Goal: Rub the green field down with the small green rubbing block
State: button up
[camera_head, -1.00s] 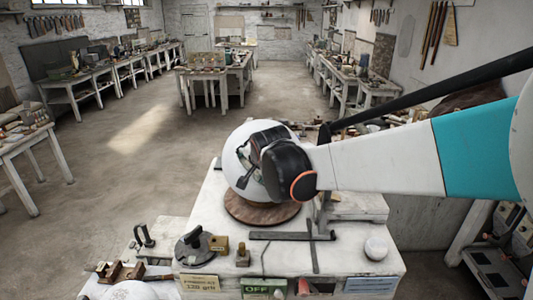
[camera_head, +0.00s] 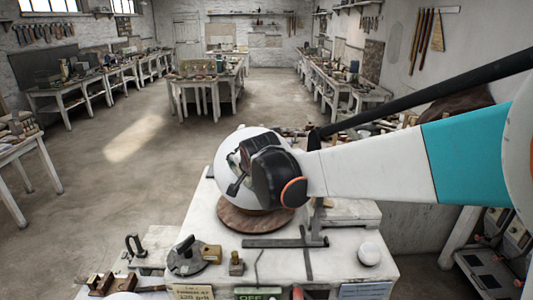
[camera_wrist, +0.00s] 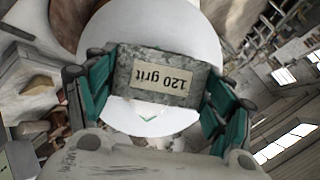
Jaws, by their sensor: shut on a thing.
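A large white plaster sphere (camera_head: 225,180) rests on a round brown wooden base (camera_head: 238,220) on a white worktable. My gripper (camera_head: 238,174) is at the sphere's near side, its dark body hiding part of it. In the wrist view my gripper (camera_wrist: 157,85) is shut on a grey speckled block (camera_wrist: 135,70) labelled "120 grit", upside down there. The block lies over the white sphere surface; whether it touches cannot be told. A small green patch (camera_wrist: 148,119) shows on the sphere just below the block. The rest of the green field is hidden or too small to make out.
On the worktable stand a dark round tool with a handle (camera_head: 187,256), a small brass-coloured weight (camera_head: 236,263), a dark metal square (camera_head: 285,242) and a small white ball (camera_head: 369,253). A green "OFF" sign (camera_head: 257,293) is at the front edge. Open floor lies left.

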jog(key=shift+s+d, duration=0.1)
jog(key=shift+s, duration=0.4)
jog(key=shift+s+r+p, duration=0.25)
jog(key=shift+s, duration=0.35)
jog(key=shift+s+r+p, duration=0.2)
jog(key=shift+s+r, duration=0.05)
jog(key=shift+s, duration=0.3)
jog(key=s, duration=0.1)
jog(key=s+r+p, duration=0.1)
jog(key=s, duration=0.1)
jog(key=shift+s+a+r, duration=0.25)
jog(key=shift+a+r, duration=0.15)
jog(key=shift+w, duration=0.15)
